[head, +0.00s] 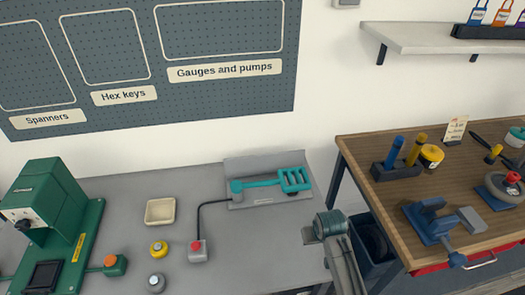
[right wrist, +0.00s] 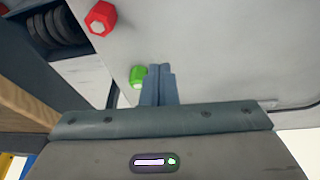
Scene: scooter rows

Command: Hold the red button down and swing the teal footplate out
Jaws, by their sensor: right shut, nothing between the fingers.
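The red button (head: 197,246) sits on a small grey box on the grey bench, with nothing touching it. A black cable runs from this box up to a grey bracket plate (head: 265,201) at the back of the bench. The teal footplate (head: 293,180) is a slotted piece at the right end of a teal arm lying along that plate. My right gripper (head: 329,224) is at the bench's right edge, apart from both. Its fingers, seen in the right wrist view (right wrist: 157,84), are shut and empty. My left gripper is not in view.
A green machine (head: 55,215) stands at left. A cream tray (head: 160,211), a yellow button (head: 158,248) and a pale button (head: 156,282) are on the bench. A wooden bench (head: 450,190) holds tools at right. Red (right wrist: 101,17) and green (right wrist: 137,76) hexagonal pieces show near my fingers.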

